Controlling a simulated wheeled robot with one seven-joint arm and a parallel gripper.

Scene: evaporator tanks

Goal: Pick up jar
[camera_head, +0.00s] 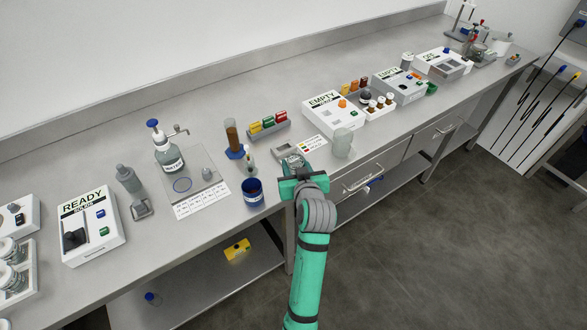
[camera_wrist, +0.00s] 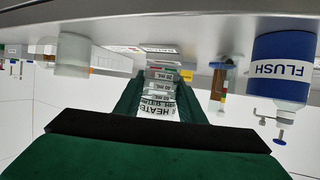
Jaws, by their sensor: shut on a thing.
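A small clear jar (camera_wrist: 158,100) with printed volume marks and lettering stands between the green fingers of my gripper (camera_wrist: 160,92) in the wrist view. My gripper is shut on it. In the head view my gripper (camera_head: 302,184) is at the front edge of the bench, and only the top of the jar (camera_head: 293,161) shows beyond it. The lower part of the jar is hidden there by the gripper. I cannot tell whether the jar touches the bench.
A translucent beaker (camera_head: 342,143) stands close on the right, and a blue FLUSH cup (camera_head: 253,191) on the left. An EMPTY station (camera_head: 333,115) is farther right.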

